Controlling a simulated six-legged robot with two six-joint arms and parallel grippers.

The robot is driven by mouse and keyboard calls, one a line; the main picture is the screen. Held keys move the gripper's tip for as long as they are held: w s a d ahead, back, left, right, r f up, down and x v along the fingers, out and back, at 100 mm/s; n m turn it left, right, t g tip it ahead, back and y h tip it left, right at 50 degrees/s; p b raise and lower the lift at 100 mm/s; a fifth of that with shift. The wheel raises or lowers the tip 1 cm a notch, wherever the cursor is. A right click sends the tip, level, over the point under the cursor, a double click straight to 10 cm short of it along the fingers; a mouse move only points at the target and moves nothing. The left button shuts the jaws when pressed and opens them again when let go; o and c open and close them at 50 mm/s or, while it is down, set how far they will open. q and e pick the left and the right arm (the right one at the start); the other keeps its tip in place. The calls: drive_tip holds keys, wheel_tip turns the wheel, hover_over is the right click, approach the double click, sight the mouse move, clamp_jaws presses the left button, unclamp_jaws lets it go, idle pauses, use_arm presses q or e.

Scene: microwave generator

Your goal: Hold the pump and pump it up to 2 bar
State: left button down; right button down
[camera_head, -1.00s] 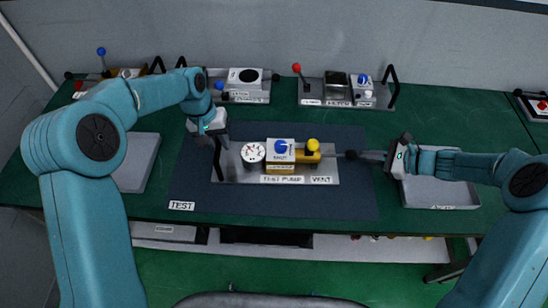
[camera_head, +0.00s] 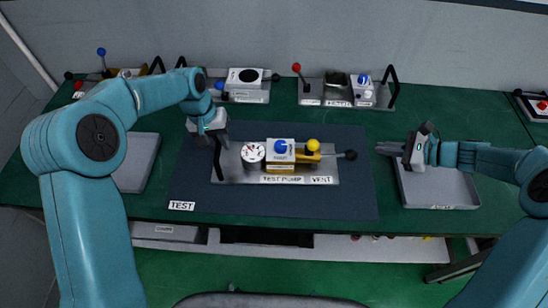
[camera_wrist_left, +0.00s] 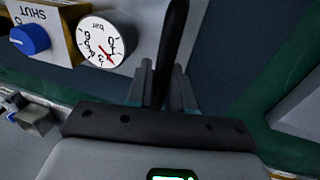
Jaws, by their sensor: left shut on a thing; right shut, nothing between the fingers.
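The test pump (camera_head: 250,178) is a metal plate on the dark test mat, with a gauge, a blue knob, a yellow ball and a rod ending in a black knob (camera_head: 350,155) at right. My left gripper (camera_head: 217,143) is shut on the black handle (camera_wrist_left: 166,62) at the plate's left end. The white gauge (camera_wrist_left: 104,40) appears upside down in the left wrist view; its red needle points between 1 and 3. The blue knob (camera_wrist_left: 30,38) is beside a SHUT label. My right gripper (camera_head: 380,149) is shut and empty, right of the black knob and apart from it.
Grey trays stand at left (camera_head: 138,165) and right (camera_head: 440,190), the right one below my right wrist. Several other devices with levers and handles line the table's back, one with a red-knobbed lever (camera_head: 297,68). The mat's front strip is clear.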

drive_tip(key=v, duration=1.1)
drive_tip(key=shift+s+d+r, duration=0.15)
drive_tip(key=shift+d+r, duration=0.05)
drive_tip(key=shift+d, duration=0.1)
use_arm(q)
drive_tip(key=c, duration=0.9)
unclamp_jaws()
drive_tip(key=shift+w, duration=0.1)
drive_tip(key=r, duration=0.4)
drive_tip(key=a+r, duration=0.1)
drive_tip(key=r, duration=0.2)
drive_tip(key=a+r, duration=0.1)
drive_tip(key=r, duration=0.3)
drive_tip(key=shift+a+r, duration=0.15)
drive_tip(key=shift+r, duration=0.2)
drive_tip(key=shift+s, duration=0.2)
